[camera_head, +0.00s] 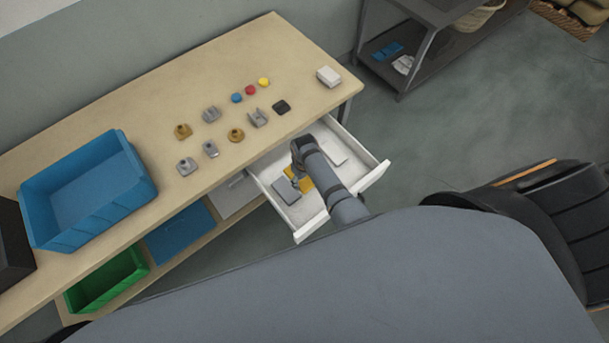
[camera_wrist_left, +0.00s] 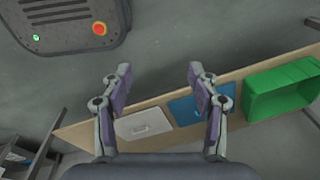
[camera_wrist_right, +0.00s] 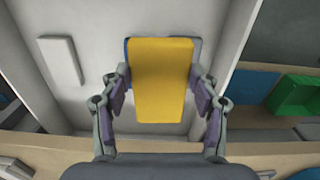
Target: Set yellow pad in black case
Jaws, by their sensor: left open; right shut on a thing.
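The yellow pad (camera_head: 306,184) is in the open white drawer (camera_head: 310,220), partly hidden by my right arm in the head view. In the right wrist view the yellow pad (camera_wrist_right: 160,80) lies between the fingers of my right gripper (camera_wrist_right: 160,88), which is shut on its sides. A blue-grey pad (camera_wrist_right: 197,50) shows behind its edges; I cannot tell whether they touch. A black box (camera_head: 12,245) is cut off at the left edge of the head view; its inside is not visible. My left gripper (camera_wrist_left: 160,85) is open and empty, and is out of the head view.
A grey pad (camera_head: 287,191) and a white block (camera_head: 335,153) lie in the drawer. A green bin (camera_head: 108,278) sits below.

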